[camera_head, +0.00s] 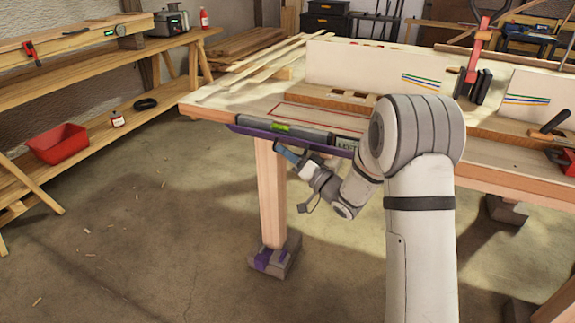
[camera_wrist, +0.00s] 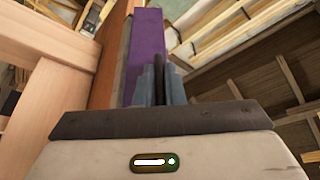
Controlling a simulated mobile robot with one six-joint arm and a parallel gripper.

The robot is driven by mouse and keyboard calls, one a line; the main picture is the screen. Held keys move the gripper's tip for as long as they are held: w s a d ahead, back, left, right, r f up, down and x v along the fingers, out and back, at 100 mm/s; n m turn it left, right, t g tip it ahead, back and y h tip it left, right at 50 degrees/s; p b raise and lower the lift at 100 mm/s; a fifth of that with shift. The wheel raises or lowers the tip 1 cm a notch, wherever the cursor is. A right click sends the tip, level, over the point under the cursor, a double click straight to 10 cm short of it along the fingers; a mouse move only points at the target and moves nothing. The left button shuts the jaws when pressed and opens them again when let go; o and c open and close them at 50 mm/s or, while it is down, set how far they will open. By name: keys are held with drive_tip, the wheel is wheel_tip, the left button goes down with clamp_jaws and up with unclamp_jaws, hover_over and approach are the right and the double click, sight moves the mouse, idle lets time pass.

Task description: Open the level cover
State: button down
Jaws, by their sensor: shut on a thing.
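A long purple piece, which I take to be the level cover (camera_head: 243,130), runs along the front edge of the workbench. It also shows above my fingers in the wrist view (camera_wrist: 146,40). A grey level (camera_head: 310,132) with a green vial lies along its top, beside a lettered label (camera_head: 348,144). My gripper (camera_head: 284,152) is below the front of this piece. In the wrist view my blue-grey fingers (camera_wrist: 167,82) are shut on a thin dark part at the purple piece, seemingly its handle. The exact contact is partly hidden.
The workbench (camera_head: 225,103) carries pale boards, a red clamp (camera_head: 478,45) and bent laths. A wooden leg (camera_head: 271,195) stands close to my gripper. A shelf with a red bin (camera_head: 58,145) is at left. The floor between is mostly clear.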

drive_tip(key=shift+s+f+n+g+y+b, duration=0.1)
drive_tip(key=shift+f+n+g+y+b, duration=0.2)
drive_tip(key=shift+n+b, duration=0.6)
drive_tip(key=shift+f+n+g+y+b, duration=0.1)
drive_tip(key=shift+f+n+y+b, duration=0.25)
drive_tip(key=shift+n+b, duration=0.5)
drive_tip(key=c, duration=1.5)
unclamp_jaws()
drive_tip(key=v, duration=0.7)
drive_tip(key=shift+s+d+f+p, duration=0.15)
drive_tip(key=shift+d+p, duration=0.15)
drive_tip(key=shift+d, duration=0.05)
